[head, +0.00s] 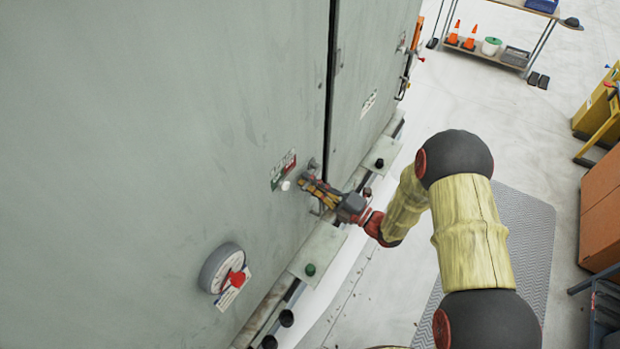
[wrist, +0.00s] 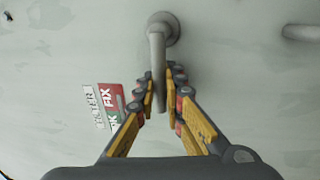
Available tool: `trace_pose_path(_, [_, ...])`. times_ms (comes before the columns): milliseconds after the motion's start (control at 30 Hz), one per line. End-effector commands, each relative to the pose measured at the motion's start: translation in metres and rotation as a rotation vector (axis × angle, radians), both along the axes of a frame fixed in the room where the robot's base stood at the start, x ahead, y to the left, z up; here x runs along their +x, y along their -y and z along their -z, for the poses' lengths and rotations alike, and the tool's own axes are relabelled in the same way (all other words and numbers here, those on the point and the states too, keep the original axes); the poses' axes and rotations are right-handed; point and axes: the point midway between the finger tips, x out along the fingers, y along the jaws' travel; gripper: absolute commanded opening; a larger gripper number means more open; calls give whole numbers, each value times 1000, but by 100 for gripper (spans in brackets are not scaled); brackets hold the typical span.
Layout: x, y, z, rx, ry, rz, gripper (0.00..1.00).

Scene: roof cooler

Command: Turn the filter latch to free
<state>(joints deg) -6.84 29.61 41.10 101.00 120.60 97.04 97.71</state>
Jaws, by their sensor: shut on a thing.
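The filter latch (wrist: 164,26) is a grey lever on a round boss on the pale grey panel. In the wrist view its arm points down toward me, between my fingers. My gripper (wrist: 161,84) is shut on this lever, with one yellow-and-dark finger on each side. In the head view my gripper (head: 308,184) is at the panel near the dark vertical seam and hides most of the latch. A green and red label (head: 284,170) is left of the gripper; it also shows in the wrist view (wrist: 110,103), partly covered by the left finger.
A round grey dial with a red knob (head: 235,279) is on the panel at lower left. Another grey bar (wrist: 302,33) is right of the latch in the wrist view. Brown boxes (head: 600,215) stand at far right.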

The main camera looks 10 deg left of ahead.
Motion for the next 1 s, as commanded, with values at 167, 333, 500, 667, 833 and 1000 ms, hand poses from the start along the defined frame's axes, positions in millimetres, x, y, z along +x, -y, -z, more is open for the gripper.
trace_pose_path(167, [2,0,-4,14,-23,2,0])
trace_pose_path(333, [2,0,-4,18,-30,2,0])
trace_pose_path(500, [2,1,-5,18,-27,3,0])
trace_pose_path(667, [2,1,-6,18,-26,2,15])
trace_pose_path(833, [2,0,-5,16,-27,2,16])
trace_pose_path(1000, [1,0,-3,15,-28,2,16])
